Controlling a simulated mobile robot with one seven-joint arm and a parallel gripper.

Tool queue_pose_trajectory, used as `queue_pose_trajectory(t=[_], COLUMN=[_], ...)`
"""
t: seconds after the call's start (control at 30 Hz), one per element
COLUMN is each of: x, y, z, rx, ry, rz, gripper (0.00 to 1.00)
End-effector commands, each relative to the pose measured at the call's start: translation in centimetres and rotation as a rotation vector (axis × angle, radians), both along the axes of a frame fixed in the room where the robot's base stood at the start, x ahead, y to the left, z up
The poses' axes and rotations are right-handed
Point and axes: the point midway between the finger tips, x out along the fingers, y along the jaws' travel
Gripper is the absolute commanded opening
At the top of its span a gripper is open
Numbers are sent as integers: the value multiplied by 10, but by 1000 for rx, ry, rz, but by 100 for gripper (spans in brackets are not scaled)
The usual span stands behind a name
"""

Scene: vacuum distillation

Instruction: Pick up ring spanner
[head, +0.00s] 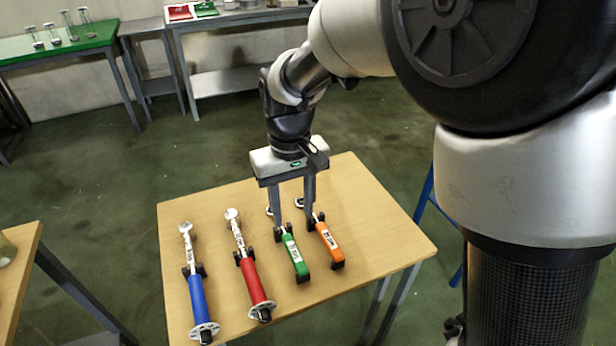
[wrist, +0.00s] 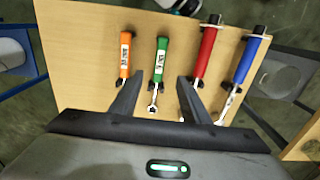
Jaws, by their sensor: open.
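Several hand tools lie side by side on the wooden table: a blue-handled one (head: 198,299), a red-handled one (head: 252,282), a green-handled one (head: 295,258) and an orange-handled one (head: 329,243). The blue and red tools have long shafts with rounded metal heads at the far end. The labels are too small to read, so I cannot tell which is the ring spanner. My gripper (head: 293,220) is open and empty, pointing down over the heads of the green and orange tools. In the wrist view, the green tool (wrist: 160,62) shows between my fingers (wrist: 159,84); contact is unclear.
Small black holders prop the tools on the wooden table (head: 385,225). The table's right side is clear. Another wooden table edge (head: 22,270) is at left. A green-topped table (head: 75,42) with glassware and grey benches (head: 235,18) stand at the back.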

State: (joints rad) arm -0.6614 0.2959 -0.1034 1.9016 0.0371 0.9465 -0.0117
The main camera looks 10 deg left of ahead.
Motion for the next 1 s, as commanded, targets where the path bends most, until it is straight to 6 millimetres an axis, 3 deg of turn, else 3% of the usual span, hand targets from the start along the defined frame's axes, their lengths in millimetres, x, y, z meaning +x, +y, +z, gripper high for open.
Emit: queue_pose_trajectory(t=[0.2,0.4,0.77,1.0], x=[-1,-1,-2,-4], y=[-1,-2,-1,-2], z=[-52,-90,-116,-151], rx=[-3,-2,-1,-2], ry=[4,3,1,2], rz=[-2,-3,-2,-3], gripper=[42,42,42,42])
